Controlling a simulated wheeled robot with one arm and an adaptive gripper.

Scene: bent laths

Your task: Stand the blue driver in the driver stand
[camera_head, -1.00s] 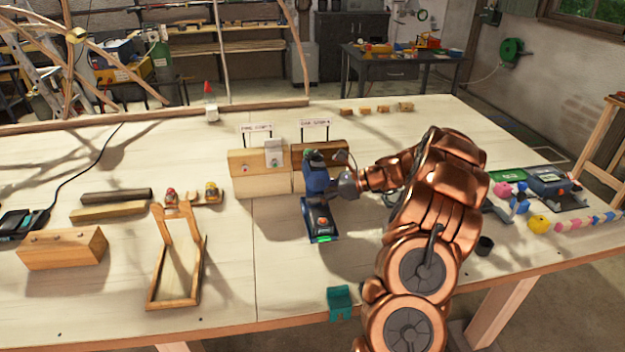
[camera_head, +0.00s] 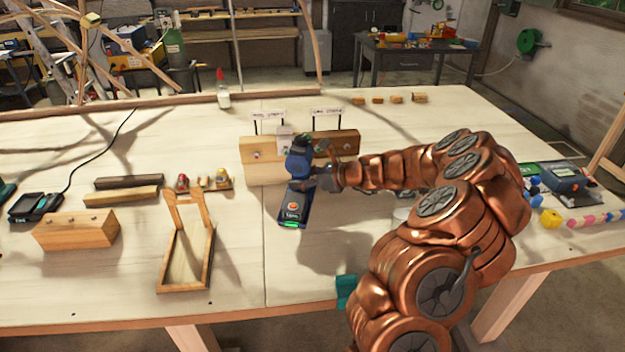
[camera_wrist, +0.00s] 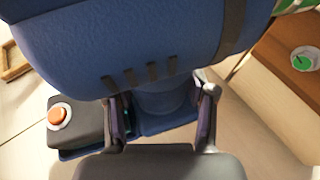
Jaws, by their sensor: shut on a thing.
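The blue driver (camera_head: 298,163) is in my gripper (camera_head: 322,179), near the middle of the table. Its dark battery foot (camera_head: 293,208), with an orange button and a green strip, points toward the front edge. In the wrist view my gripper (camera_wrist: 160,115) has a finger on each side of the driver's grip, and the vented blue body (camera_wrist: 145,40) fills the top. A shadow beside the driver suggests it is above the table. An open wooden frame with two uprights (camera_head: 208,262) stands to the left; I cannot tell whether it is the driver stand.
A wooden board (camera_head: 345,143) with small signs stands just behind the driver. A wooden block (camera_head: 75,232), dark and light bars (camera_head: 120,194) and a black charger (camera_head: 35,205) lie left. A blue device (camera_head: 558,177) is right. The table between frame and driver is clear.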

